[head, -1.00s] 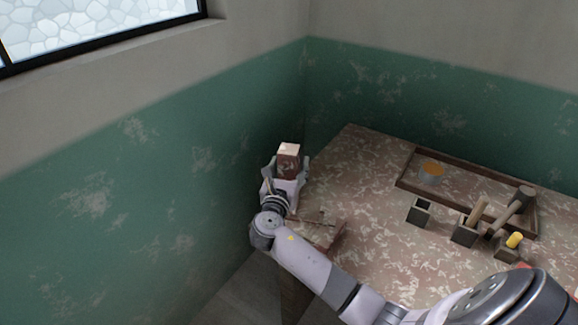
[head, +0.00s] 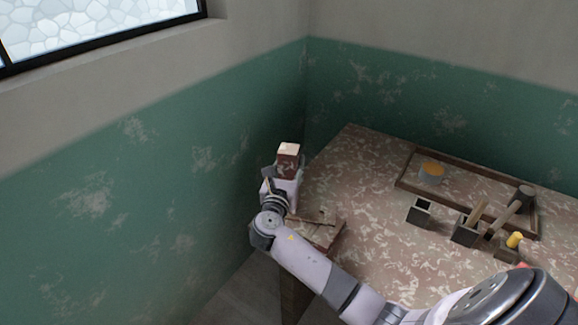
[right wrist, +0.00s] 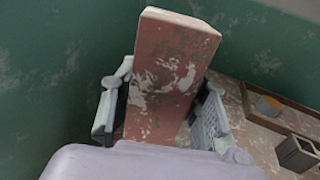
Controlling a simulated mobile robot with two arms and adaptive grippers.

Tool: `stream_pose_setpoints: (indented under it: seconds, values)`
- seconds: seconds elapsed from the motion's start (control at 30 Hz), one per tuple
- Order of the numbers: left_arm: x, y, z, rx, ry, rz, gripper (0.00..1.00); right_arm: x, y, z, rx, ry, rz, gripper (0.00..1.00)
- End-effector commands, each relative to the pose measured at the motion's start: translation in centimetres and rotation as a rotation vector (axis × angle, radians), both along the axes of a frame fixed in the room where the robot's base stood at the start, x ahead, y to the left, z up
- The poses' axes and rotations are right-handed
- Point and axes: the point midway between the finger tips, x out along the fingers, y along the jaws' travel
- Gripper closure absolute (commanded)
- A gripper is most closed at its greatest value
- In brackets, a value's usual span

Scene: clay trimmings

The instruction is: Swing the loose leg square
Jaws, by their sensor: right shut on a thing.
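The leg (head: 289,161) is a square-section reddish-brown block with pale worn patches and a pale end. It stands up at the left end of the table in the head view, near the green wall. In the right wrist view the leg (right wrist: 168,75) rises between the two fingers. My right gripper (head: 287,174) is shut on it, one finger on each side. The leg's lower part is hidden by the gripper and wrist. My left gripper is not in view.
The mottled table (head: 365,185) carries a shallow wooden tray (head: 408,178) with an orange-topped pot (head: 431,173). Small dark holders (head: 419,213), a mallet (head: 515,208) and a yellow-ended tool (head: 514,240) stand to the right. A thin stick (head: 312,221) lies near the table's left edge.

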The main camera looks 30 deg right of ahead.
Motion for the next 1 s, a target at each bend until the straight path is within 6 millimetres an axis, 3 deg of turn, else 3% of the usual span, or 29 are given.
stream_pose_setpoints:
  seconds: [0.13, 0.37, 0.7, 1.0]
  values:
    - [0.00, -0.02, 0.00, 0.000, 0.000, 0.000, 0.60, 0.00, 0.03, -0.03, 0.001, 0.001, 0.001, 1.00]
    - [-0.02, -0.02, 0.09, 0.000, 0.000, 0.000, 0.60, 0.05, 0.03, -0.01, 0.002, 0.001, -0.014, 1.00]
    - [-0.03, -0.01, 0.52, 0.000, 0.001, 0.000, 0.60, 0.09, -0.02, -0.07, 0.003, 0.003, -0.306, 1.00]
    - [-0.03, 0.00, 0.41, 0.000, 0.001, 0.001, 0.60, -0.08, -0.03, -0.05, 0.000, 0.001, -0.396, 1.00]
